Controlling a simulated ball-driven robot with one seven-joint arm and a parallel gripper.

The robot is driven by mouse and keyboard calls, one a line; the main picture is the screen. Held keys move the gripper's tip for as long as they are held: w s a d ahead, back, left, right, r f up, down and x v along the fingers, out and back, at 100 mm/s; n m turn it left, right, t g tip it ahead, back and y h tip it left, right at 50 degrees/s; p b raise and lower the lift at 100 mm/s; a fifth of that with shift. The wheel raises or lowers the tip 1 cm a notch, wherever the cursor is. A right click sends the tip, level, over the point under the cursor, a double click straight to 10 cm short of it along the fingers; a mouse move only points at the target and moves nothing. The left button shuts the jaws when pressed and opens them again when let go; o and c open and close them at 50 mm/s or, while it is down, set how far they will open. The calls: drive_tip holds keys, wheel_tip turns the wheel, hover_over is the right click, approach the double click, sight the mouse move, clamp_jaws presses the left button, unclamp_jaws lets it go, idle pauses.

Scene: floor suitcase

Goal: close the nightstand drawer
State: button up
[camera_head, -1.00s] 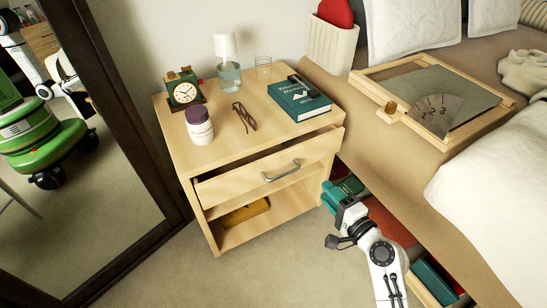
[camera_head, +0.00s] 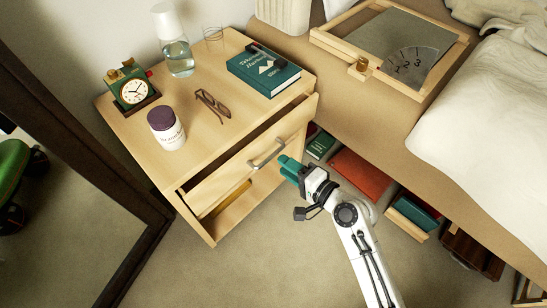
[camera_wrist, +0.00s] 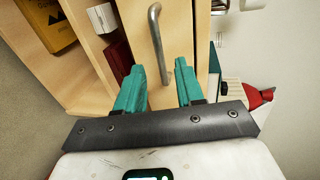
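The nightstand (camera_head: 130,122) is light wood, and its top drawer (camera_head: 220,178) stands partly pulled out, with a dark gap behind the front panel. A grey metal handle (camera_head: 267,153) is on the drawer front. My gripper (camera_head: 284,168) has green fingers and is just in front of the drawer, beside the right end of the handle. In the wrist view my gripper (camera_wrist: 158,75) shows its two fingers apart with nothing between them. The handle (camera_wrist: 158,45) lies ahead of the fingertips there. Whether a finger touches the drawer front is unclear.
The bed (camera_head: 350,120) stands right, with books (camera_head: 360,172) beneath. A mirror (camera_head: 70,200) stands left. The floor in front is clear.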

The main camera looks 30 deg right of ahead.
drive_tip(key=x, duration=0.5)
drive_tip(key=shift+w+b, duration=0.1)
drive_tip(key=shift+b, duration=0.2)
drive_tip(key=shift+c, duration=0.4)
clamp_jaws()
